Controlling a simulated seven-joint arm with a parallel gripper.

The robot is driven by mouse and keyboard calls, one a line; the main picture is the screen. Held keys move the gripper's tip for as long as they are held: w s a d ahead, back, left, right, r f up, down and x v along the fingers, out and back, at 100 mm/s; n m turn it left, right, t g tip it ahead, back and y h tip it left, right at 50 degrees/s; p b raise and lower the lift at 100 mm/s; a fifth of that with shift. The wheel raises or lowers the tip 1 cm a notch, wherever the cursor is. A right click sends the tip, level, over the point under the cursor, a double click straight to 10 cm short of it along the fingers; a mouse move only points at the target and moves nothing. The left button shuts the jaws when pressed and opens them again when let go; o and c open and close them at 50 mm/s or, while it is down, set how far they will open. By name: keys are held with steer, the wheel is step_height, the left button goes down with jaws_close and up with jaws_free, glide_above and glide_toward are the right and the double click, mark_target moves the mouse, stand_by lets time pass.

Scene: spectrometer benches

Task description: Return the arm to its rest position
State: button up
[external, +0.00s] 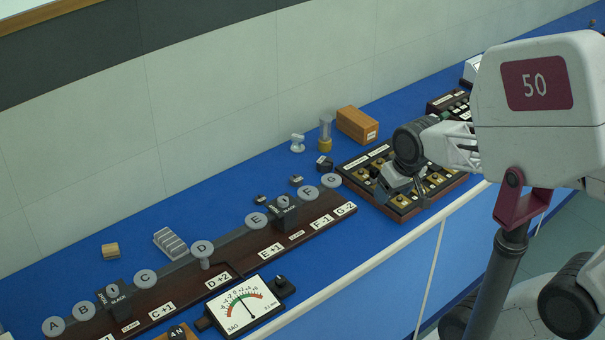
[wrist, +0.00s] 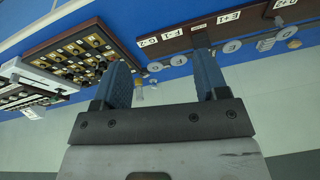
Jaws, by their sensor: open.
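My gripper (external: 403,194) is over the front part of the dark wooden tray with gold-coloured fittings (external: 403,216) in the external view. In the wrist view my gripper (wrist: 163,75) shows two blue-grey fingers spread apart with nothing between them. The wrist view shows the same tray (wrist: 62,48) to the left of the fingers. My forearm and wrist hide part of the tray in the external view. I cannot tell the exact height of the fingertips above the tray.
A long dark rail (external: 313,223) with lettered grey discs runs along the blue bench (external: 190,210). A dial gauge (external: 243,305) stands at its front. A wooden box (external: 357,124), a glass cylinder (external: 325,133) and a small white item (external: 297,143) stand behind. Bench at back left is mostly clear.

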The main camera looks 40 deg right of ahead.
steer(key=shift+s+d+f+n+g+h, duration=0.1)
steer(key=shift+s+d+n+g, duration=0.1)
steer(key=shift+s, duration=0.25)
steer(key=shift+s+d+f+n+g+h, duration=0.1)
steer(key=shift+s+d+n, duration=0.1)
steer(key=shift+s, duration=0.3)
steer(key=shift+s+d+f+n+g+h, duration=0.1)
steer(key=shift+s+n, duration=0.1)
steer(key=shift+s, duration=0.25)
